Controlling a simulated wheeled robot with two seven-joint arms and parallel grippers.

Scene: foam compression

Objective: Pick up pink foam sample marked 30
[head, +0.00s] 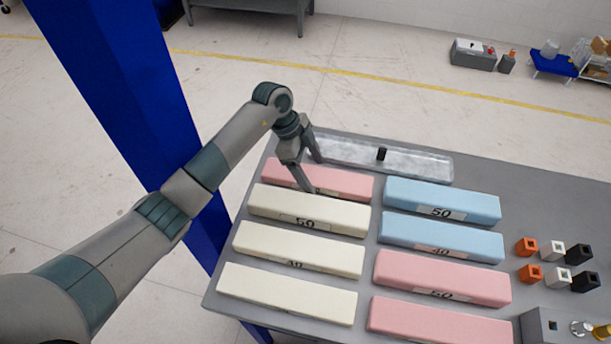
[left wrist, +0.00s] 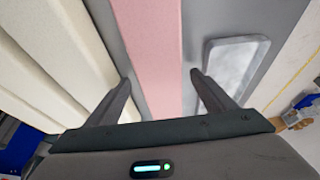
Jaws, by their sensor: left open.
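A pink foam bar (head: 345,181) lies at the back left of the grey table, and its label is mostly hidden behind a finger, so I cannot read the number. My left gripper (head: 313,176) is open over this bar, pointing down. In the left wrist view the pink bar (left wrist: 153,40) runs between the two spread fingers (left wrist: 160,80), with a gap on both sides. I cannot tell how far the fingertips reach down beside it. Two more pink bars, one with a label like 60 (head: 440,278) and one at the front (head: 440,322), lie at the right. My right gripper is not in view.
Several cream bars (head: 310,212) lie just in front of the pink bar. Two blue bars (head: 440,200) are to its right. A shallow clear tray (head: 420,163) with a small black piece lies behind it. Small orange, white and black blocks (head: 530,272) stand at the right.

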